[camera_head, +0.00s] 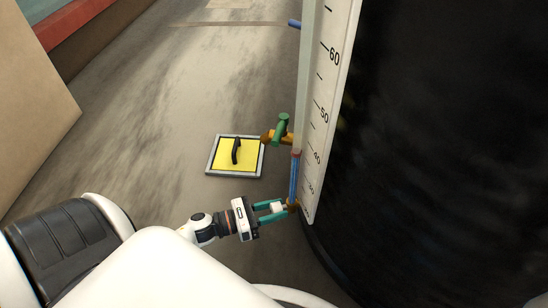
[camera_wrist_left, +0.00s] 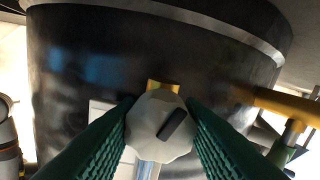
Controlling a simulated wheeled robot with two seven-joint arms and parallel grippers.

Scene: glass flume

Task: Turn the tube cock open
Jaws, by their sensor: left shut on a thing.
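The tube cock is a pale, many-sided knob (camera_wrist_left: 160,128) with a dark slanted bar on its face, in the middle of the left wrist view. It shows small and white in the head view (camera_head: 277,208), at the foot of the blue sight tube (camera_head: 294,178). My left gripper (camera_head: 283,206) is shut on the knob, with a green finger on either side of it. The bar slants up to the right in the left wrist view. A brass fitting (camera_wrist_left: 162,86) shows behind the knob. My right gripper is not in view.
A large black tank (camera_head: 440,150) fills the right side, with a white numbered scale (camera_head: 328,100) along its edge. A green-handled valve (camera_head: 281,129) on a yellow pipe sits above the cock. A yellow hatch (camera_head: 228,154) with a black handle lies on the floor.

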